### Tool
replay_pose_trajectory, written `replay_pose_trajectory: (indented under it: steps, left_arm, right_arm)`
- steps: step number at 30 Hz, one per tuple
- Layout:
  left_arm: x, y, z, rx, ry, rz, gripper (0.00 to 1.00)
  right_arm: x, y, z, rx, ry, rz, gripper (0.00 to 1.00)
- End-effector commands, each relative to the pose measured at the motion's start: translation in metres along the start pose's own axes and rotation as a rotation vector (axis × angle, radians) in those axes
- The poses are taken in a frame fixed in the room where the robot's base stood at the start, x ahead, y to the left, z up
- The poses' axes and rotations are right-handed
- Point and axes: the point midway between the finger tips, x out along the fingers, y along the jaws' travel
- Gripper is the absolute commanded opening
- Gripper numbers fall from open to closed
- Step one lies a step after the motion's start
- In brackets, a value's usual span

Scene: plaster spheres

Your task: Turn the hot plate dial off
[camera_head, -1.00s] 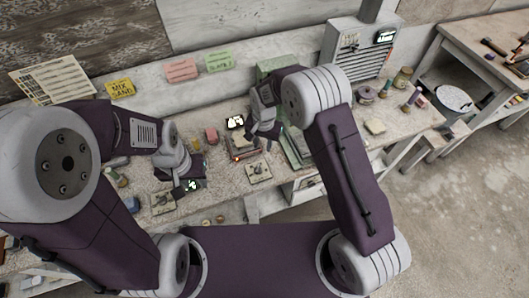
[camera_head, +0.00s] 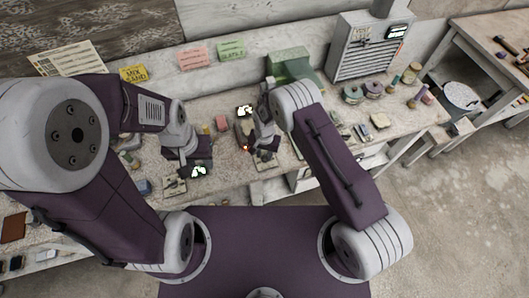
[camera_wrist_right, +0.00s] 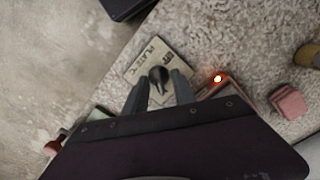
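The dial is a dark knob (camera_wrist_right: 158,79) on a pale plate (camera_wrist_right: 138,70) lettered "PLATE" and partly "OFF" in the right wrist view. In the head view the pale plate (camera_head: 261,165) shows partly beneath my right gripper (camera_head: 265,155). In the wrist view my right gripper (camera_wrist_right: 160,90) is open, with a finger on either side of the knob's near end; I cannot tell whether they touch it. An orange-red light (camera_wrist_right: 217,79) glows beside the plate and also shows in the head view (camera_head: 245,148). My left gripper (camera_head: 188,158) hangs over the bench farther left; its fingers are unclear.
A second pale dial plate (camera_head: 174,186) and a lit display (camera_head: 198,171) are by the left gripper. Another display (camera_head: 246,111) stands behind the light. A pink block (camera_wrist_right: 289,102) lies right of it. A green box (camera_head: 290,64) and grey cabinet (camera_head: 368,46) stand behind.

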Motion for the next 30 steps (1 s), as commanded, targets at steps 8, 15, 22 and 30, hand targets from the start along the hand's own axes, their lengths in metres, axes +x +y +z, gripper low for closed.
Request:
replay_pose_trajectory:
  steps: [8, 15, 22, 30]
  left_arm:
    - [0.0, 0.0, 0.0, 0.0, 0.0, 0.0, 0.36]
    - [0.0, 0.0, 0.0, 0.0, 0.0, 0.0, 0.36]
    - [0.005, 0.0, 0.001, 0.0, 0.0, 0.0, 0.36]
    - [0.02, 0.0, 0.002, 0.0, 0.0, 0.0, 0.36]
  right_arm:
    - [0.001, 0.0, 0.0, 0.0, 0.0, 0.0, 0.12]
    - [0.0, 0.0, 0.0, 0.0, 0.0, 0.0, 0.0]
    - [0.001, 0.0, 0.0, -0.042, -0.001, 0.0, 0.0]
    - [0.003, 0.0, 0.0, -0.218, -0.001, 0.0, 0.0]
